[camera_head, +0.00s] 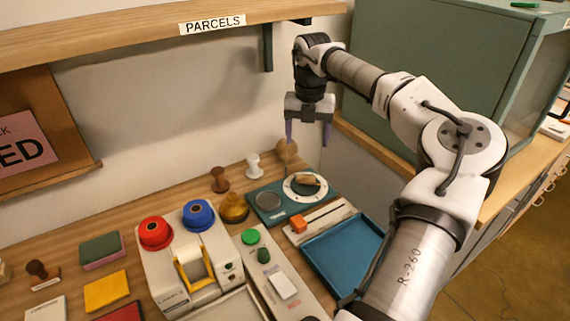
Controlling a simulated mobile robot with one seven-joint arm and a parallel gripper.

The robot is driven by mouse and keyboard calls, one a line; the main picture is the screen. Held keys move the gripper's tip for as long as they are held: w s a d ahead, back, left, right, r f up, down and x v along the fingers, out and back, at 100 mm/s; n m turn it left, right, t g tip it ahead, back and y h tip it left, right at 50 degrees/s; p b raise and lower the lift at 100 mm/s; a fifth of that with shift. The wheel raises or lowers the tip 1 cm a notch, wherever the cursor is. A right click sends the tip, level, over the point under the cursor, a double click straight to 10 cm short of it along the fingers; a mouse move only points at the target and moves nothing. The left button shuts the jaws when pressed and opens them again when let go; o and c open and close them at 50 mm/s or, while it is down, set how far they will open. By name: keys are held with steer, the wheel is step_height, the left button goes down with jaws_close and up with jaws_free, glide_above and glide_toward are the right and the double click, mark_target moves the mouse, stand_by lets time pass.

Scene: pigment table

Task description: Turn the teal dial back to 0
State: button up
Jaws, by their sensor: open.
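A teal panel (265,219) lies flat on the wooden table near the wall. On its right part is a round dial with a white ring (321,190) and a light brown grip (307,180) across its middle. The dial's marks are too small to read. A grey disc (268,201) sits on the panel's left part. My gripper (307,138) hangs above and behind the dial, pointing down, with its two purple fingers apart and nothing between them. It does not touch the dial.
A blue tray (345,252) and a white unit with an orange slider (300,225) stand in front of the panel. A green cabinet (430,50) is at the right; a shelf (120,35) hangs above.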

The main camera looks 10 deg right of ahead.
mark_target(306, 176)
step_height(306, 176, down, 12)
steer(key=shift+s+d+p, duration=0.1)
steer(key=shift+p, duration=0.9)
steer(key=shift+c, duration=0.3)
steer(key=c, duration=0.9)
steer(key=shift+n, duration=0.3)
